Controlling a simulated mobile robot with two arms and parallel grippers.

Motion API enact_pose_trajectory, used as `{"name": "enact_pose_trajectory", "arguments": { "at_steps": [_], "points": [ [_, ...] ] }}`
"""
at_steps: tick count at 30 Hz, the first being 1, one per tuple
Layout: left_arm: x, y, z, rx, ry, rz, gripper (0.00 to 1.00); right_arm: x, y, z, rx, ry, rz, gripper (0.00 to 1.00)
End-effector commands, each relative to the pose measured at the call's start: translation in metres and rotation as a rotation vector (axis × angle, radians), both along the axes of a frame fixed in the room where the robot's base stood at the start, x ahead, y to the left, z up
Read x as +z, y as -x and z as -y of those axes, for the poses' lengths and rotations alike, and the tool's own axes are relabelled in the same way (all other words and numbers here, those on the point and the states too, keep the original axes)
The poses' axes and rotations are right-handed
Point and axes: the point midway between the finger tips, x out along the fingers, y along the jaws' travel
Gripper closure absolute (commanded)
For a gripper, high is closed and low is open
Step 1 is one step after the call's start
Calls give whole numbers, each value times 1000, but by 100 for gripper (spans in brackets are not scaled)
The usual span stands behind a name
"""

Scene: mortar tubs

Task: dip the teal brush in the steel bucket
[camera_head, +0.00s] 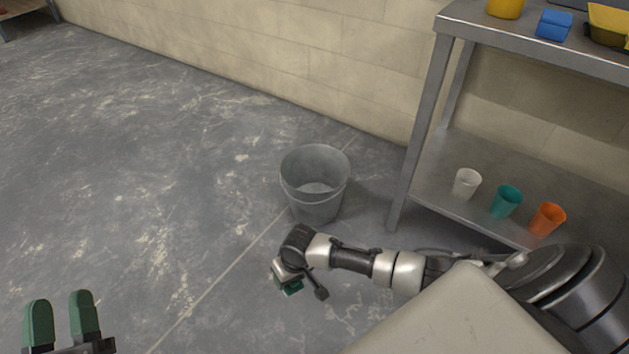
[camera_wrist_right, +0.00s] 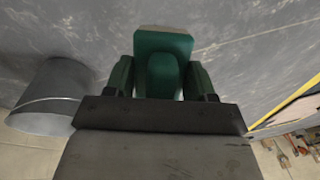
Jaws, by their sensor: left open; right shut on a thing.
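The steel bucket (camera_head: 317,207) stands upright on the floor, and its inside looks empty from above. It also shows at the left of the right wrist view (camera_wrist_right: 47,98). My right gripper (camera_wrist_right: 162,78) is shut on the teal brush (camera_wrist_right: 163,42), which sits between its green finger pads. In the head view my right gripper (camera_head: 286,276) is in front of the bucket, lower in the picture and apart from it. The brush is mostly hidden there by the wrist. My left gripper (camera_head: 61,322) is open and empty at the bottom left, far from the bucket.
A metal table (camera_head: 425,120) stands right of the bucket. Its lower shelf holds a white cup (camera_head: 466,184), a teal cup (camera_head: 506,201) and an orange cup (camera_head: 547,219). A blue block (camera_head: 554,24) is on top. The floor left of the bucket is clear.

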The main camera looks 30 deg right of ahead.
Motion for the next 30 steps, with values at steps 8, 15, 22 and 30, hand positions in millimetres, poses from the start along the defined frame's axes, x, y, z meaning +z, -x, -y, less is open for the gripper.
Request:
{"name": "enact_pose_trajectory", "arguments": {
  "at_steps": [8,15,22,30],
  "points": [
    [1,0,0,0,-1,-2,57,1,0,0,0,0,1,64],
    [-19,-6,-3,11,-49,-178,57,8,0,0,0,0,1,64],
    [-42,-8,-6,21,-96,-358,57,14,0,0,0,0,1,64],
    [-70,-3,-12,34,-151,-571,57,21,0,0,0,0,0,64]
  ]
}}
